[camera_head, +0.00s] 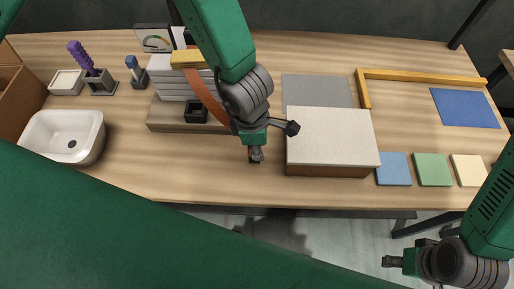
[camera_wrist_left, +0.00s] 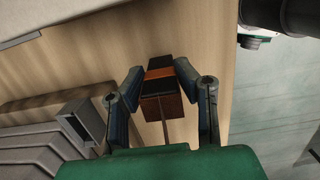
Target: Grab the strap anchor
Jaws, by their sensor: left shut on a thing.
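The strap anchor, a small dark brown block with an orange band across it, sits between my left fingers in the left wrist view (camera_wrist_left: 160,105). In the head view only a bit of it (camera_head: 254,160) shows near the table's front edge, below my left gripper (camera_head: 256,152). My left gripper is shut on the anchor, with a finger on either side in the wrist view (camera_wrist_left: 160,75). An orange strap (camera_head: 206,93) runs from a yellow piece over stacked grey slabs and passes behind my arm. My right gripper (camera_head: 392,261) is low at the right, off the table; its fingers are unclear.
Grey slabs (camera_head: 175,88) and a small black square holder (camera_head: 196,111) stand left of my arm. A white-topped block (camera_head: 332,137) stands to the right. A white basin (camera_head: 62,135) is at the left. Coloured tiles (camera_head: 432,169) lie at the right front.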

